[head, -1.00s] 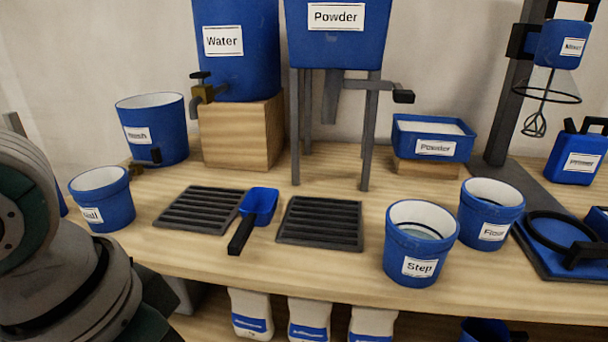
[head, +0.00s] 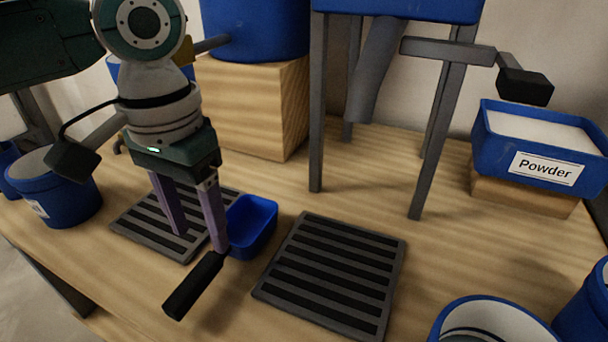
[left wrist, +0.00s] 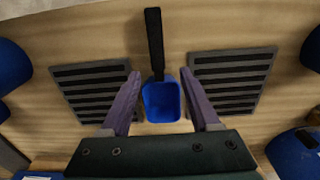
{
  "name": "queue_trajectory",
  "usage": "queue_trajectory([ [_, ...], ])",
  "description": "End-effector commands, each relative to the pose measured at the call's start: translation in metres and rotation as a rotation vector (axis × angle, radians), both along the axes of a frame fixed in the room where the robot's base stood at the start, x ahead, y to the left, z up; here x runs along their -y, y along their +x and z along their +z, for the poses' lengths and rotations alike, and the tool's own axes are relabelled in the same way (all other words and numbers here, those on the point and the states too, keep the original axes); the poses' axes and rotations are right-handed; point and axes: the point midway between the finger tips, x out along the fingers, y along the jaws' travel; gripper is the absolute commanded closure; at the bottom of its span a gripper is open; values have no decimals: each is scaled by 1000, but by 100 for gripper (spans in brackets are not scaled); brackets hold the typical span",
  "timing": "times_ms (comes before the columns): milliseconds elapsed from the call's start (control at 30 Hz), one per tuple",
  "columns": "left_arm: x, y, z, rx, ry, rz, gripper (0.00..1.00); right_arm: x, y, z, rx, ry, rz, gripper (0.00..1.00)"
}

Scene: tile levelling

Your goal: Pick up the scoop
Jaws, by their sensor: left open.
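The scoop (head: 251,226) has a blue square bowl and a black handle (head: 194,286). It lies on the wooden bench between two dark grates, its handle toward the front edge. My left gripper (head: 201,242) is open above the scoop, its purple fingers pointing down. In the left wrist view the scoop (left wrist: 161,101) shows between the two spread fingers, with the handle pointing away at the top. The fingers do not visibly touch it. In the head view a finger covers the place where handle and bowl meet. My right gripper is in neither current view.
A slatted grate (head: 333,275) lies right of the scoop, and another grate (head: 145,225) lies left under my gripper. The powder hopper's grey legs (head: 316,120) stand behind. A powder tray (head: 540,150) is at right, a blue bucket (head: 62,200) at left.

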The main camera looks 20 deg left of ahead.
Motion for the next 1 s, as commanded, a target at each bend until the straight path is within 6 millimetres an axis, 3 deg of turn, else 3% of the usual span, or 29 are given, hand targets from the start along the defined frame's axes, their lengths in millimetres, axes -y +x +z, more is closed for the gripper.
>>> queue_trajectory([
  [400,3,0,-56,2,1,-1,38,0,1,-33,2,0,0,50],
  [633,3,0,-56,2,1,-2,38,0,1,-31,4,0,0,50],
  [1000,3,0,-56,3,1,-2,78,0,2,-31,6,0,0,50],
])
